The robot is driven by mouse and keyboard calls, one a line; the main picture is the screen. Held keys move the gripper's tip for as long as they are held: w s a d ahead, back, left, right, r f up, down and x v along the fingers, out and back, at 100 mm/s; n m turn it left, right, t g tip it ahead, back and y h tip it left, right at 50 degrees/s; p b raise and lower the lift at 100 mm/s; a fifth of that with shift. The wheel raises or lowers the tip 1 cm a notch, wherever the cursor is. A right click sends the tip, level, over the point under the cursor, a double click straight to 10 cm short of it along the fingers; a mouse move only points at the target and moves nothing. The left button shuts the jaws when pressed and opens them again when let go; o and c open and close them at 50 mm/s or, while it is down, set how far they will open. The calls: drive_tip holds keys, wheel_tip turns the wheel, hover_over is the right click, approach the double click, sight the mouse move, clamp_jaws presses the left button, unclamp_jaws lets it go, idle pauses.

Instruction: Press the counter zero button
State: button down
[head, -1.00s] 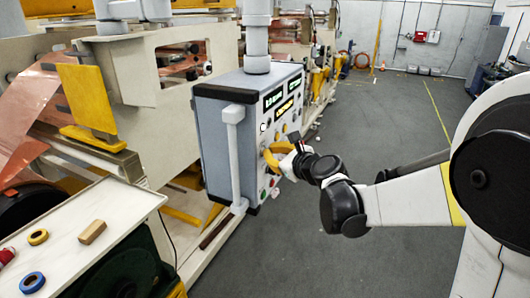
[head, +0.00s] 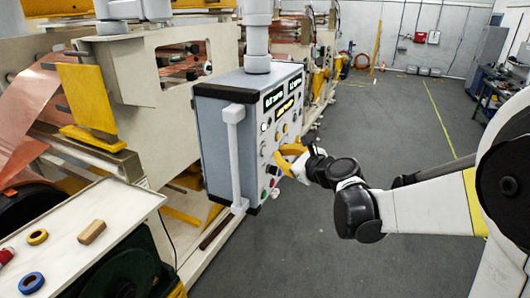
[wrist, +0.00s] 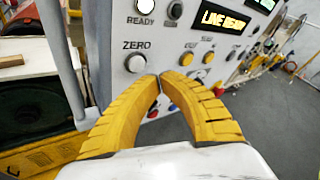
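The grey control panel (head: 212,140) hangs from a column in the head view. In the wrist view (wrist: 112,100) its front face shows a round white button (wrist: 135,63) under the label ZERO. My gripper (wrist: 159,77) has two yellow curved fingers whose tips meet with nothing visible between them. In the wrist view the tips appear just below and right of the ZERO button, and the button is uncovered. In the head view my gripper (head: 283,156) is close in front of the panel face; I cannot tell whether it touches.
A READY lamp (wrist: 142,5) sits above ZERO, with a dark knob (wrist: 175,9) beside it. Yellow, red and blue controls lie to the right and below. A vertical handle (head: 234,160) runs along the panel's left edge. The floor (head: 400,120) to the right is open.

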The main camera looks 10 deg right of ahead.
drive_tip(key=s+d, duration=0.2)
drive_tip(key=d, duration=0.1)
drive_tip(key=shift+s, duration=0.15)
idle(0.9)
drive_tip(key=s+a+f+n+g+b, duration=0.2)
drive_tip(key=s+a+f+n+b, duration=0.1)
drive_tip(key=s+f+n+b, duration=0.55)
drive_tip(key=s+a+f+n+g+b, duration=0.25)
drive_tip(key=s+f+n+b, duration=0.25)
drive_tip(key=f+b, duration=0.5)
drive_tip(key=s+d+f+n+g+h+b, duration=0.1)
drive_tip(key=s+f+n+h+b, duration=0.1)
drive_tip(key=s+f+n+b, duration=0.4)
drive_tip(key=s+d+f+n+g+h+b, duration=0.1)
drive_tip(key=s+f+n+b, duration=0.6)
drive_tip(key=f, duration=1)
drive_tip(key=s+d+h+b, duration=0.1)
drive_tip(key=s+h+b, duration=0.1)
drive_tip(key=s, duration=0.1)
drive_tip(key=shift+g+b, duration=0.3)
drive_tip(key=shift+g, duration=0.05)
drive_tip(key=shift+d+n, duration=0.1)
drive_tip(key=shift+n, duration=0.15)
